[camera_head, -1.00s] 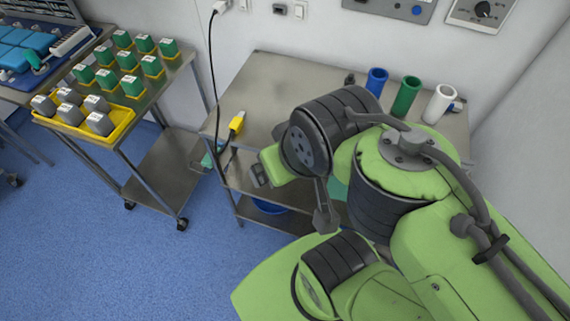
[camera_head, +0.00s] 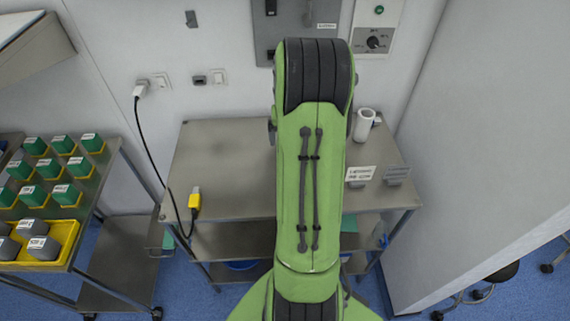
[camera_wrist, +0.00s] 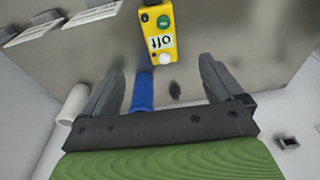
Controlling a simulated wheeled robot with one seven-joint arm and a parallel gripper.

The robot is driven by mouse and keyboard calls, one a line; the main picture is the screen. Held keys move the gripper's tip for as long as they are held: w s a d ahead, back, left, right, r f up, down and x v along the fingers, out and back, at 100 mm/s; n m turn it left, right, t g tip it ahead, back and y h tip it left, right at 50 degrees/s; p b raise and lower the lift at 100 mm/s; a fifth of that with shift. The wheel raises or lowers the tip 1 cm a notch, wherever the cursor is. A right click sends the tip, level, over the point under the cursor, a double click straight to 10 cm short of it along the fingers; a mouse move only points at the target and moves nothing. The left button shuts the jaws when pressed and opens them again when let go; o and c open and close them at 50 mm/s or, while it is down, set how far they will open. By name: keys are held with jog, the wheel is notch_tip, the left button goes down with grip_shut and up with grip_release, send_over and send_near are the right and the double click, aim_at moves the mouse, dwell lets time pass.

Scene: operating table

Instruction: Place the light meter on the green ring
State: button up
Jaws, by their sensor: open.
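In the wrist view my gripper (camera_wrist: 162,70) is open, with nothing between its fingers. Beyond the fingertips, near the top, is a yellow device (camera_wrist: 157,30) with a green round part, a white knob and an upside-down "off" label. I cannot tell whether it is the light meter. A small dark object (camera_wrist: 175,90) stands on the metal table (camera_wrist: 245,50) between the fingers in the picture. I cannot make out a green ring. In the head view my arm hides the gripper and the middle of the table.
A blue cylinder (camera_wrist: 142,92) and a white cylinder (camera_head: 364,126) stand at the table's back. Label cards (camera_head: 360,174) are at the right front. A yellow cabled connector (camera_head: 194,202) is at the left front. A cart with green blocks (camera_head: 62,143) stands left.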

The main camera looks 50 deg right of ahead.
jog(key=f, duration=0.5)
jog(key=w+d+f+b, duration=0.1)
jog(key=f, duration=0.2)
jog(key=shift+f, duration=0.15)
jog(key=f, duration=0.5)
jog(key=shift+w+d+f, duration=0.15)
jog(key=shift+d+f, duration=0.1)
jog(key=shift+f, duration=0.05)
jog(key=c, duration=1.4)
notch_tip(320, 180, up, 10)
jog(key=shift+r+p, duration=0.1)
jog(key=shift+p, duration=0.3)
